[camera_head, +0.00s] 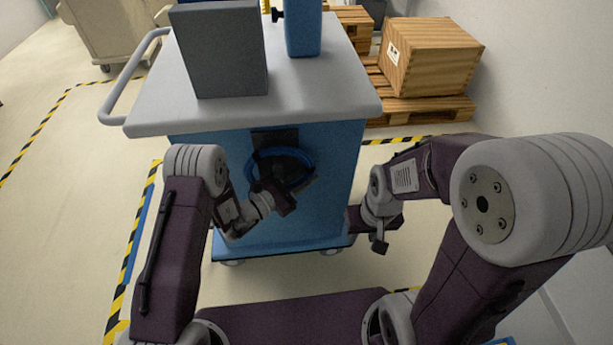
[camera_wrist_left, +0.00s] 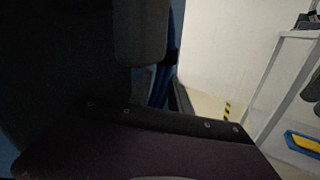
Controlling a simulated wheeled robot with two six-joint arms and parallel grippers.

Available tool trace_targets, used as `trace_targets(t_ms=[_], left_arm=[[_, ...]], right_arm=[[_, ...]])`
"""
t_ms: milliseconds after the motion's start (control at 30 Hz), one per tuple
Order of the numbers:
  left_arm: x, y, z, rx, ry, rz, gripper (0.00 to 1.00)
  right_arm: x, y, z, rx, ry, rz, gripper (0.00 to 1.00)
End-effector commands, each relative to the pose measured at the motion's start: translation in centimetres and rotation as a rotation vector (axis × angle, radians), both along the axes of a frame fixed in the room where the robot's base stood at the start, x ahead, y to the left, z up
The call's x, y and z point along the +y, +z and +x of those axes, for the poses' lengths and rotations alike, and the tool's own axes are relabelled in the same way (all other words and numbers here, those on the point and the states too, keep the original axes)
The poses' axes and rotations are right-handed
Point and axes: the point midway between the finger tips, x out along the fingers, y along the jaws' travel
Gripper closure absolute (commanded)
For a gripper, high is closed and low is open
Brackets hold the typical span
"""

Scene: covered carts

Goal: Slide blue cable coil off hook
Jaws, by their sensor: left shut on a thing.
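The blue cable coil (camera_head: 262,158) hangs as a ring against the blue front panel of the cart, below a dark bracket (camera_head: 275,139). The hook itself is too dark to make out. My left gripper (camera_head: 302,187) is at the coil's lower right, shut on it, and its wrist covers part of the lower ring. In the left wrist view, blue strands (camera_wrist_left: 160,86) show beside a dark finger; the rest is in shadow. My right gripper (camera_head: 379,243) hangs to the right of the cart, apart from the coil; its jaw opening cannot be made out.
The cart's grey top (camera_head: 325,97) overhangs the panel and carries a dark grey box (camera_head: 220,50) and a blue upright object (camera_head: 303,28). A wooden crate (camera_head: 432,57) on pallets stands at the back right.

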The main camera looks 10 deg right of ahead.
Motion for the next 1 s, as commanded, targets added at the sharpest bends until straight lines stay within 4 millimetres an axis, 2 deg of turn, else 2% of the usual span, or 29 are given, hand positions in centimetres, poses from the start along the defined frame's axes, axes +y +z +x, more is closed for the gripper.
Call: trace_targets(t_ms=[100, 333, 1000], left_arm=[[0.0, 0.8, 0.0, -0.002, 0.000, -0.001, 1.00], [0.0, 0.7, -0.4, -0.001, -0.001, -0.002, 1.00], [0.0, 0.7, -5.3, 0.000, -0.001, -0.001, 1.00]], right_arm=[[0.0, 0.6, 0.0, 0.000, 0.000, 0.000, 0.64], [0.0, 0.7, 0.0, 0.000, 0.000, 0.000, 0.64], [0.0, 1.7, 0.0, 0.000, 0.000, 0.000, 0.64]])
